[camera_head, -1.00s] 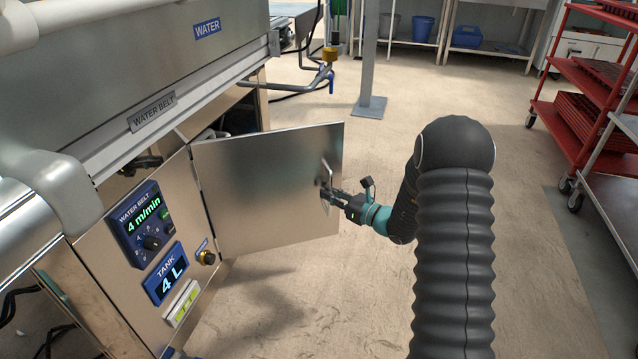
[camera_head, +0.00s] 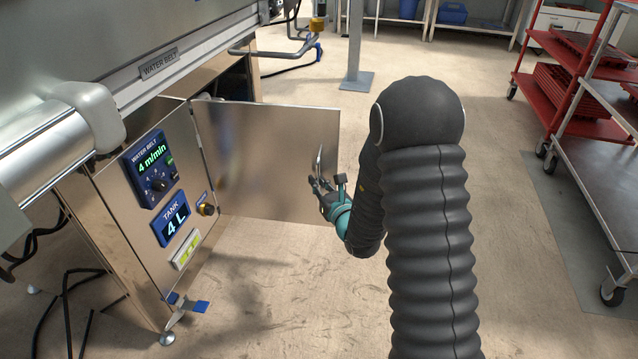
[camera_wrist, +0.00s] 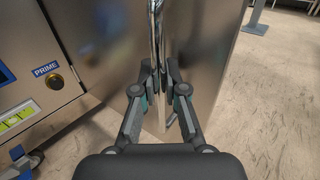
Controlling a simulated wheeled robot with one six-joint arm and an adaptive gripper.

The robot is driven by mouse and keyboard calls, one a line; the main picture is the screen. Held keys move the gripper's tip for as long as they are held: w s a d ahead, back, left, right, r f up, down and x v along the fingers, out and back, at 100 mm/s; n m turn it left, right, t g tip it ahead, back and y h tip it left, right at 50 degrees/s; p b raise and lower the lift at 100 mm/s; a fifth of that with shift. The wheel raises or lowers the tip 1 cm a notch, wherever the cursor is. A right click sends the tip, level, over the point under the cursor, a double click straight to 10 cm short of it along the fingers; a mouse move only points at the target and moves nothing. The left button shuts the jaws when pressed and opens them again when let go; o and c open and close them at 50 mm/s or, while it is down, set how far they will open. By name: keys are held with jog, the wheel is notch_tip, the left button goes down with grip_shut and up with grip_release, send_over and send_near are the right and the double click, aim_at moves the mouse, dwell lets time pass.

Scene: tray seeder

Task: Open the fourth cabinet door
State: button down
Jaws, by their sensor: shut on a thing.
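The cabinet door (camera_head: 265,160) is a plain metal panel, hinged at its left edge and standing swung out from the machine's front. Its handle (camera_head: 320,160) is a slim metal bar near the door's free edge. My gripper (camera_head: 316,182) is at this handle, shut on it. In the wrist view my gripper (camera_wrist: 160,82) has its two fingers closed on either side of the upright handle (camera_wrist: 155,35), with the door (camera_wrist: 205,60) just behind. The fingertips partly hide the handle's lower part. The cabinet's inside is mostly hidden by the door.
The machine's front panel carries a water belt display (camera_head: 152,165), a tank display (camera_head: 173,217) and a prime button (camera_head: 207,209). A blue pedal (camera_head: 188,304) sits low at the front. A red rack (camera_head: 570,90) and a metal cart (camera_head: 590,170) stand right. Floor between is clear.

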dwell(0.3)
jog(key=c, duration=1.2)
grip_release()
jog(key=shift+d, duration=0.1)
jog(key=shift+s, duration=0.1)
jog(key=v, duration=0.7)
jog(key=shift+s, duration=0.25)
jog(key=shift+c, duration=0.2)
